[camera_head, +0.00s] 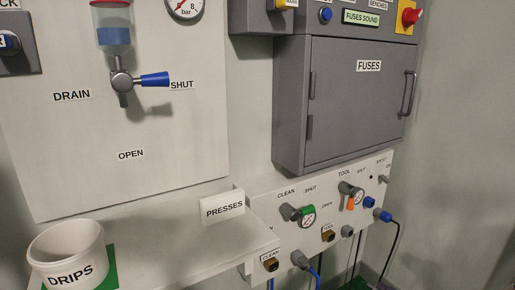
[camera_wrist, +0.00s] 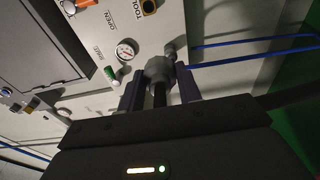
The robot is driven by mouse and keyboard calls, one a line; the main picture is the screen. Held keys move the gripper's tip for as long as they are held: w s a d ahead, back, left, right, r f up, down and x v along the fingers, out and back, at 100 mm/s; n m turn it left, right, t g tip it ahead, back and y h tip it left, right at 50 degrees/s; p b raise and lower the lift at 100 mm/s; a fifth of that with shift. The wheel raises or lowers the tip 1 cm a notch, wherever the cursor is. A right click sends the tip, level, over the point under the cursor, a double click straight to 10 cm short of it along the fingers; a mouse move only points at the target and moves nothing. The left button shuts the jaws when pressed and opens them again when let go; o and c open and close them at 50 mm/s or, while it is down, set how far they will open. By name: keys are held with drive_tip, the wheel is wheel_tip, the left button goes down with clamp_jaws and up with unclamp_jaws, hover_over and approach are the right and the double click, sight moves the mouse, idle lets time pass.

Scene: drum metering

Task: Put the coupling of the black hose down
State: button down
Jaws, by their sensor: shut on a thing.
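In the wrist view my gripper (camera_wrist: 159,88) is shut on a grey round coupling (camera_wrist: 159,68). A dark length of the black hose (camera_wrist: 159,95) runs back from it between the two fingers. The coupling is close to the white panel (camera_wrist: 185,22); I cannot tell whether it touches it. My gripper is not clearly seen in the head view. There, the white panel (camera_head: 262,206) carries a green-handled valve (camera_head: 290,212), an orange-handled valve (camera_head: 350,202) and the brass CLEAN (camera_head: 270,265) and TOOL (camera_head: 328,236) ports.
A grey coupling on a blue hose (camera_head: 300,260) hangs at the panel's lower edge. A blue plug with a black cable (camera_head: 384,215) is at its right. The grey FUSES box (camera_head: 345,105) juts out above. A white DRIPS pot (camera_head: 70,258) stands on the left ledge, whose middle is bare.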

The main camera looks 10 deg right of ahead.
drive_tip(key=w+a+f+n+g+y, duration=0.1)
drive_tip(key=w+a+f+y, duration=0.1)
drive_tip(key=a, duration=0.7)
drive_tip(key=w+a+f+n+g+y, duration=0.2)
drive_tip(key=w+a, duration=0.3)
drive_tip(key=a, duration=0.4)
drive_tip(key=w+a+f+n+g+y, duration=0.2)
drive_tip(key=w+a+f, duration=0.1)
drive_tip(key=a, duration=0.6)
drive_tip(key=shift+w+a, duration=0.2)
drive_tip(key=shift+a, duration=0.1)
drive_tip(key=shift+d, duration=0.2)
